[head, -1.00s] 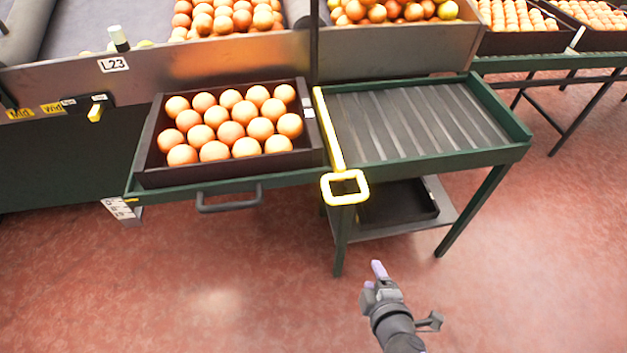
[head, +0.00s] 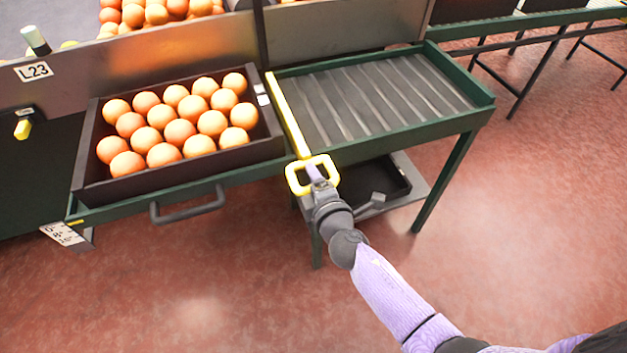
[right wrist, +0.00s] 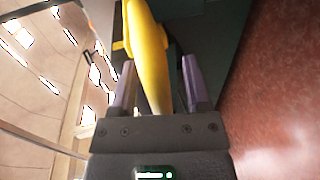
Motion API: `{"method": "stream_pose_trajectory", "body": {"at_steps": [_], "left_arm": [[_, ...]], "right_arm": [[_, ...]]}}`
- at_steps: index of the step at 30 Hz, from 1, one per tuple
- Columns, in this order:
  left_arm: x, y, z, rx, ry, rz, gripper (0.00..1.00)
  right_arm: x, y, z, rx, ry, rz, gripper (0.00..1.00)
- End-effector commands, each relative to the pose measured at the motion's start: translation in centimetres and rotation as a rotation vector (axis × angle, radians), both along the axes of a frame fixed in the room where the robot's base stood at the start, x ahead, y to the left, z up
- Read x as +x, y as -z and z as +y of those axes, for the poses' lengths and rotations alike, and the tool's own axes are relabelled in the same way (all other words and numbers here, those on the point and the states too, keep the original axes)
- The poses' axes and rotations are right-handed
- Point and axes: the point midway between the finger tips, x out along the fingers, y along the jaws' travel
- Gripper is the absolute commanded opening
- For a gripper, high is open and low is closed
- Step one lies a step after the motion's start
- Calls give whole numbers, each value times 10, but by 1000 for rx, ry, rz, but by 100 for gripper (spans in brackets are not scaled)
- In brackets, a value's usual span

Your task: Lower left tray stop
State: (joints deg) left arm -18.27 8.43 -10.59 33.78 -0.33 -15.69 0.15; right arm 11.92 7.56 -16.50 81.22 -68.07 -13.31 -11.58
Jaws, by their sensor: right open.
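The tray stop is a yellow bar (head: 287,115) along the left edge of the empty ribbed stand, ending at the front in a yellow loop handle (head: 293,180). The bar lies beside the dark tray (head: 185,172) full of oranges. My right gripper (head: 314,173) is at the loop handle in the head view, its tips overlapping the loop. In the right wrist view, the yellow handle (right wrist: 147,55) stands between the two purple fingers of the right gripper (right wrist: 154,88), which are apart with gaps on both sides. My left gripper is not in view.
The ribbed stand (head: 440,123) right of the bar is empty, with a dark bin (head: 388,178) on its lower shelf. A grey pull handle (head: 188,206) juts out below the orange tray. Open red floor (head: 230,300) lies in front.

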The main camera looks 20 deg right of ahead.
Motion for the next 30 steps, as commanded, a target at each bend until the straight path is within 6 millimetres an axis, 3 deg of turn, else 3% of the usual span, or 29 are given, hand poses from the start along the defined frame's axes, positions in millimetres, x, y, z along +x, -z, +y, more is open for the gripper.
{"method": "stream_pose_trajectory", "body": {"at_steps": [1, 10, 30], "left_arm": [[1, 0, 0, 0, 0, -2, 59], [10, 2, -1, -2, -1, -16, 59], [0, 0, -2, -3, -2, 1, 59]], "right_arm": [[0, 0, 0, 0, 0, 0, 61], [0, 0, 0, 1, 0, 0, 0], [-1, 0, 0, 1, 0, 1, 0]]}}
